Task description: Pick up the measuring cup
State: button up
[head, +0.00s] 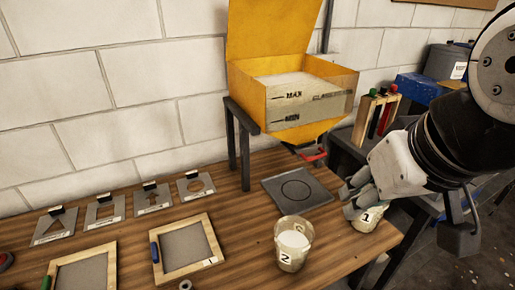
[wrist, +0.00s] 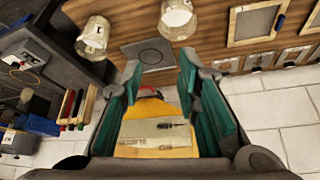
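A clear measuring cup marked 2 (head: 293,243) stands upright near the front edge of the wooden table, with pale contents. A second cup marked 1 (head: 366,221) stands to its right, partly hidden behind my gripper (head: 352,194). In the wrist view, cup 1 (wrist: 94,36) is at the upper left, beyond and left of the left finger. Cup 2 (wrist: 179,20) is at the top, cut by the frame edge. My gripper (wrist: 160,62) is open, with its teal finger pads apart and no object between them. Neither cup is between the fingers.
A yellow hopper (head: 312,131) with MAX and MIN marks stands on a dark frame behind the cups. A grey plate with a circle (head: 296,189) lies below it. Framed screens (head: 187,247) and metal stencils (head: 105,211) lie left. A pen rack (head: 376,117) is at right.

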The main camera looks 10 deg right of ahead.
aim_at(294, 235)
jog(key=k+j+z, duration=0.3)
jog(key=k+j, duration=0.25)
jog(key=j, duration=0.15)
jog(key=k+j+z, duration=0.3)
jog(key=k+j, duration=0.3)
